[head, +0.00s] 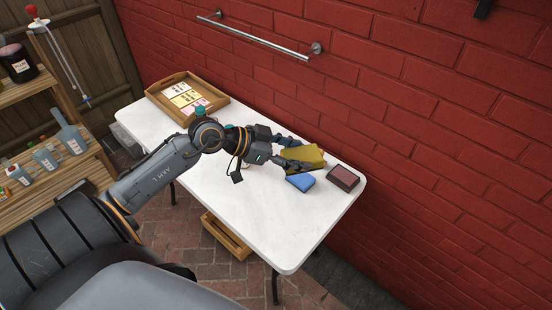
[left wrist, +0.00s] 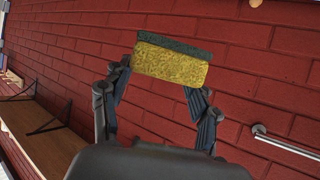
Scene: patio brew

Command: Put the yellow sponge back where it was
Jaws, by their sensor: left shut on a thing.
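The yellow sponge (head: 304,157) is held by my left gripper (head: 293,153) over the right end of the white table. In the left wrist view the sponge (left wrist: 171,64) shows a yellow body with a dark green layer along one side. The fingers of my left gripper (left wrist: 157,82) close on its two ends. From the head view I cannot tell how high it is above the table. My right gripper is in neither view.
A blue sponge (head: 300,181) and a dark red-brown block (head: 343,178) lie on the white table (head: 262,229) near the held sponge. A wooden tray (head: 165,83) with cards stands at the far left end. A metal rail (head: 262,38) runs along the brick wall.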

